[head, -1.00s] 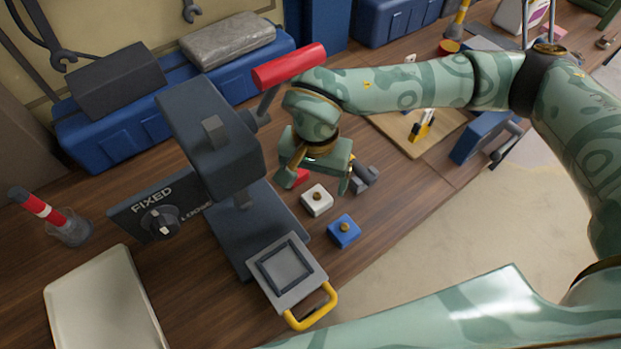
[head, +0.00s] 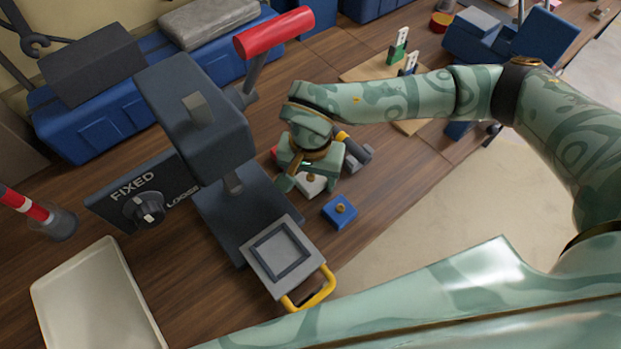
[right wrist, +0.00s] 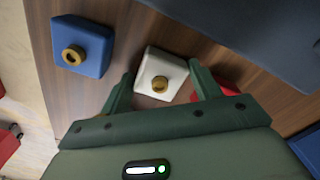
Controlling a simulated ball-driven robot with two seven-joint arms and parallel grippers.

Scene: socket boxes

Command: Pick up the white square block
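The white square block (head: 314,188) with a brass knob lies on the wooden bench, partly hidden by my right gripper (head: 308,184) in the head view. In the right wrist view the white block (right wrist: 148,66) lies between the two spread fingers of the right gripper (right wrist: 160,72). Narrow gaps seem to show beside the fingers, so the gripper is open around the block. A blue block (head: 340,211) with a brass knob lies close by; it also shows in the right wrist view (right wrist: 84,44). My left gripper is out of view.
A dark press (head: 193,120) with a red handle stands left of the gripper, its grey plate (head: 281,255) and yellow handle in front. A red block (right wrist: 214,90) is half hidden beside the right finger. A pale tray (head: 95,300) lies front left.

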